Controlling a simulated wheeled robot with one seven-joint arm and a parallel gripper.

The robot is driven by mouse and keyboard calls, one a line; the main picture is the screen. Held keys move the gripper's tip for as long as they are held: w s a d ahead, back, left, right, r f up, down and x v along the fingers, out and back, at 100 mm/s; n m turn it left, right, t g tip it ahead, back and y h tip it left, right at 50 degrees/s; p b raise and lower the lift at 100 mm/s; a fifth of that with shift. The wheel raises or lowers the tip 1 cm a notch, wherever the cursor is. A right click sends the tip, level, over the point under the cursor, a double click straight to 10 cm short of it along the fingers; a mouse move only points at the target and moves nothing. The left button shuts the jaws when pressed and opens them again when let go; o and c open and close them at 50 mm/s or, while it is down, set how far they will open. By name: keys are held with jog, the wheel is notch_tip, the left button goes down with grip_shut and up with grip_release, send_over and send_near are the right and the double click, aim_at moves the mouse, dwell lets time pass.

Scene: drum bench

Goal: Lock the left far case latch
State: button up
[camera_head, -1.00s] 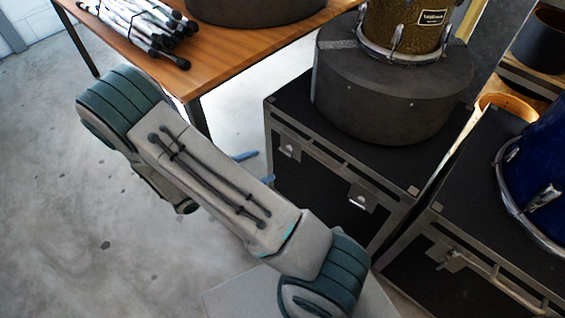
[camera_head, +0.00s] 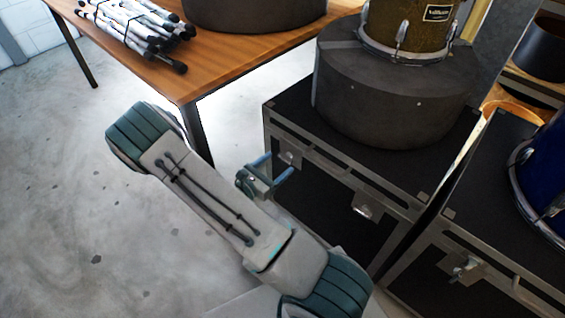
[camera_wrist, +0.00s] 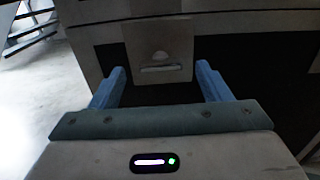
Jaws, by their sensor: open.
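The black far case (camera_head: 320,203) has a metal-edged front with two latches. Its left latch (camera_head: 290,156) is a small silver plate near the lid seam, close beyond my gripper (camera_head: 277,167). In the wrist view the latch (camera_wrist: 158,50) is a square grey plate with a rounded knob and a bar, straight ahead. My gripper (camera_wrist: 160,72) is open and empty, its blue fingers standing either side of the latch's lower part in that picture. I cannot tell whether they touch it. Whether the latch is locked is unclear.
The case's right latch (camera_head: 366,204) sits farther right. A grey round drum case (camera_head: 385,95) stands on top with a gold drum (camera_head: 408,25). A second black case (camera_head: 440,285) is at right. A wooden table (camera_head: 215,62) stands behind left. Floor at left is clear.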

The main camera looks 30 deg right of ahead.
aim_at(283, 159)
jog(key=shift+x, duration=1.6)
jog(key=c, duration=1)
